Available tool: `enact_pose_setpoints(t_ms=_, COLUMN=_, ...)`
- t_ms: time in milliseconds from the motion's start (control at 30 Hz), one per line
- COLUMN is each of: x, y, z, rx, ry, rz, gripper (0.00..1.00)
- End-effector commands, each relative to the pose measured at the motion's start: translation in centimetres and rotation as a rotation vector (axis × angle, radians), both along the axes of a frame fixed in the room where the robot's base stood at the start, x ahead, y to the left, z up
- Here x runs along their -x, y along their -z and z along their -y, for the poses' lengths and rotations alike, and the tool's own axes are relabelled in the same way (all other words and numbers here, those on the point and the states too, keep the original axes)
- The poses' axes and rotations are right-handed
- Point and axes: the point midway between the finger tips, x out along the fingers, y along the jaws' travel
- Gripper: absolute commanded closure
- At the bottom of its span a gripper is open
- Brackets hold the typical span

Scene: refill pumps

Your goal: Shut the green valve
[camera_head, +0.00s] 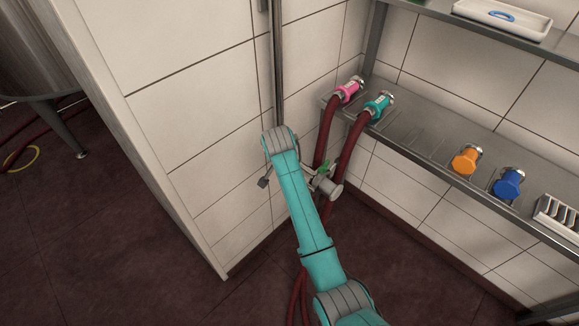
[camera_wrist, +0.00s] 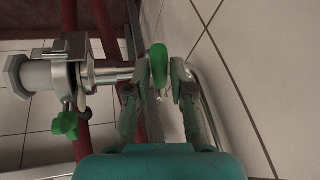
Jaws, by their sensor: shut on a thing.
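In the wrist view the fingers of my gripper (camera_wrist: 160,85) sit on either side of an upright green handle (camera_wrist: 158,62), shut on it. The handle is at the end of a shiny metal pipe (camera_wrist: 112,78) running in from the left. A green knob (camera_wrist: 66,125) hangs under the grey clamp on this pipe, left of my fingers. In the head view a small green part (camera_head: 327,168) shows by a grey cylindrical fitting (camera_head: 328,186), right of my teal arm. My arm hides the fingertips there.
Dark red hoses (camera_head: 345,160) hang beside the fitting from pink (camera_head: 349,89) and teal (camera_head: 377,105) couplings on a metal shelf (camera_head: 425,150). Orange (camera_head: 466,158) and blue (camera_head: 509,183) couplings stand farther right. A tiled wall (camera_head: 200,130) and vertical pipe (camera_head: 278,70) are close by my arm.

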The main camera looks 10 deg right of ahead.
Motion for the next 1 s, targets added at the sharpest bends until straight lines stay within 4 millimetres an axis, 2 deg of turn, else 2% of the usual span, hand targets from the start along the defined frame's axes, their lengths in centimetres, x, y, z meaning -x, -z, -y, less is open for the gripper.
enact_pose_setpoints(t_ms=100, x=-0.5, y=-0.1, z=-0.8, rx=0.0, ry=0.085, rz=0.001, gripper=1.0)
enact_pose_setpoints(t_ms=433, x=-1.4, y=0.0, z=-1.7, rx=-0.001, ry=0.246, rz=0.0, gripper=1.0)
enact_pose_setpoints(t_ms=1000, x=-1.6, y=0.0, z=-1.9, rx=-0.002, ry=0.29, rz=0.001, gripper=1.0)
